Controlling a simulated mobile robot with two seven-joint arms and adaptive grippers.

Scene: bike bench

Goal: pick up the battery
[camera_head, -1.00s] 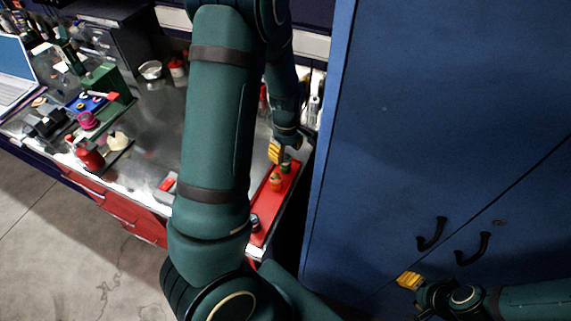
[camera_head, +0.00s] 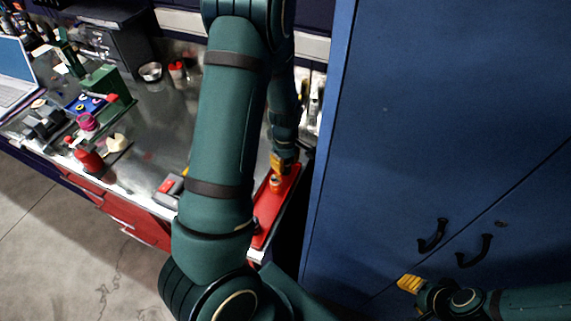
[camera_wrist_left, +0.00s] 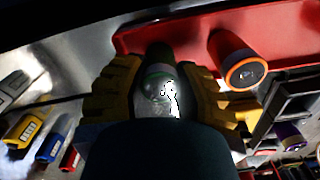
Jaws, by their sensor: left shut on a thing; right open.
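My left gripper (camera_head: 281,160) is over the far part of the red tray. In the left wrist view its yellow fingers (camera_wrist_left: 160,90) are shut on a green cylinder (camera_wrist_left: 158,72) with a shiny end. It may be the battery; the label is not readable. In the head view the gripper hides this cylinder. My right gripper (camera_head: 408,284) is open and empty, low before the cabinet.
The red tray (camera_head: 268,222) lies at the bench's right end, beside the tall blue cabinet (camera_head: 440,120). A laptop (camera_head: 14,80), a green stand (camera_head: 102,82) and a red bottle (camera_head: 88,158) occupy the left. Mid-bench metal (camera_head: 160,125) is largely clear.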

